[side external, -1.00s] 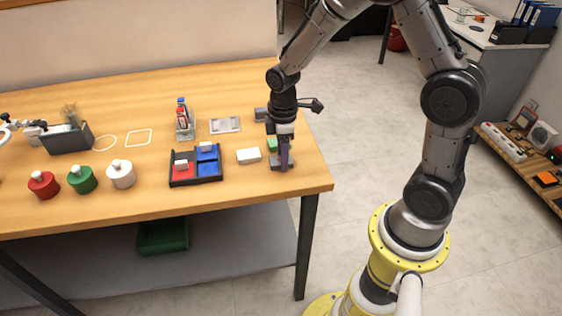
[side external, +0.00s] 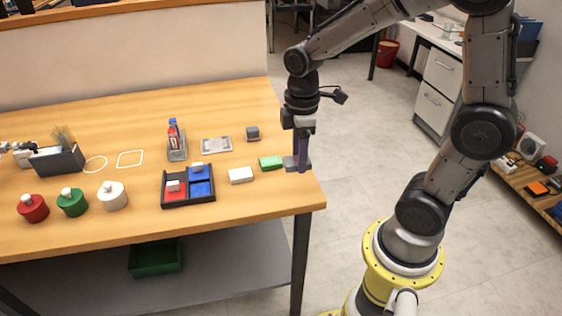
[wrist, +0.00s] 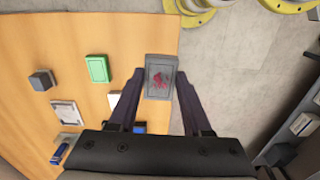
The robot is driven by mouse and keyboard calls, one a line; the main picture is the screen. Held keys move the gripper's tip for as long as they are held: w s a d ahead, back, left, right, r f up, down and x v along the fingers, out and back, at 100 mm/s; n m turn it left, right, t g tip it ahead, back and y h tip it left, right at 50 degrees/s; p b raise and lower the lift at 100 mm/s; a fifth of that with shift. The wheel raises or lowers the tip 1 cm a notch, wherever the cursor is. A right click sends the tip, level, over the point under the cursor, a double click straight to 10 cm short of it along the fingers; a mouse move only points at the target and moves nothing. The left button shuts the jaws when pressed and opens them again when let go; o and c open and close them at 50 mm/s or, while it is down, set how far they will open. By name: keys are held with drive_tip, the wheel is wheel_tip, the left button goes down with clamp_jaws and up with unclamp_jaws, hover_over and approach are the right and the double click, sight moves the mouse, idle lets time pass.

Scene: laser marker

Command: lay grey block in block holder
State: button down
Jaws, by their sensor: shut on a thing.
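The grey block (wrist: 160,78) is a flat slab with a dark red mark on its upper face. My gripper (wrist: 160,88) is shut on it, one finger at each side in the wrist view. In the side external view my gripper (side external: 300,166) points down near the table's right end, with the grey block (side external: 289,162) partly hidden behind the fingers. It appears raised above the table. A flat light-grey rimmed plate (side external: 217,145), which looks like the block holder, lies farther back and left. It also shows in the wrist view (wrist: 68,112).
A green block (side external: 271,162) and white block (side external: 241,175) lie just left of my gripper. A dark grey cube (side external: 252,133) stands near the plate. A black tray (side external: 188,202) with red and blue compartments and a bottle rack (side external: 177,153) are farther left.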

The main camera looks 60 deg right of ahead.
drive_tip(key=s+r, duration=0.3)
drive_tip(key=s, duration=0.3)
drive_tip(key=w+r, duration=0.7)
drive_tip(key=w, duration=0.3)
hover_over(218, 144)
drive_tip(key=shift+n, duration=0.3)
wheel_tip(218, 144, down, 13)
drive_tip(key=shift+a+f, duration=0.1)
drive_tip(key=shift+f, duration=2.65)
drive_tip(key=shift+f, duration=0.4)
